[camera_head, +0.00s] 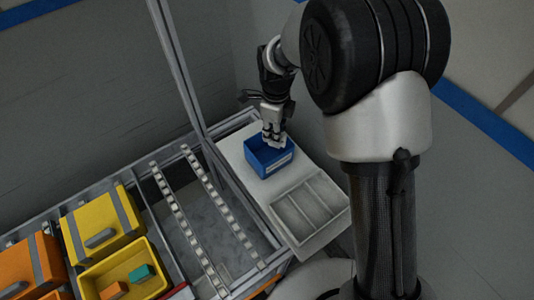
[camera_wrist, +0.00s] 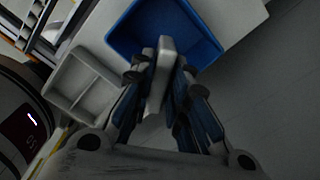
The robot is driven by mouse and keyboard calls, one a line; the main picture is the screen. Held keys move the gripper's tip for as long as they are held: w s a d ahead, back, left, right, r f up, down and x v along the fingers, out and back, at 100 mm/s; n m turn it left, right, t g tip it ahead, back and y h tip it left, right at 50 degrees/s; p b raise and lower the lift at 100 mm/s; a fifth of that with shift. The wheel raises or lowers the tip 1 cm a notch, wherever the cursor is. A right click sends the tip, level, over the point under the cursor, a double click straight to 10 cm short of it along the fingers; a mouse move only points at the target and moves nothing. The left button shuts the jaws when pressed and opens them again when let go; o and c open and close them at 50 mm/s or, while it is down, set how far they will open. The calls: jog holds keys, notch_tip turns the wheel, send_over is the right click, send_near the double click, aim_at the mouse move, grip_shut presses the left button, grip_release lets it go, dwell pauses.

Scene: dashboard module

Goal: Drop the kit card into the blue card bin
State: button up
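The blue card bin (camera_head: 258,167) stands on a white shelf beside the rack in the head view. It also fills the top middle of the wrist view (camera_wrist: 195,22). My gripper (camera_head: 273,138) points down over the bin. In the wrist view my gripper (camera_wrist: 160,68) is closed on the thin, pale kit card (camera_wrist: 158,82), seen nearly edge-on between the two fingers. The card's far end overlaps the bin's opening in that view. The head view is too small to tell how far the card reaches inside the bin.
A grey compartment tray (camera_head: 310,207) sits on the shelf (camera_head: 238,150) in front of the bin. Roller rails (camera_head: 188,225) and a metal post (camera_head: 178,65) are to the left. Yellow (camera_head: 103,225) and orange (camera_head: 30,262) bins stand farther left.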

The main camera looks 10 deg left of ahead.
jog(key=o, duration=0.4)
notch_tip(320, 180, up, 12)
dwell(0.7)
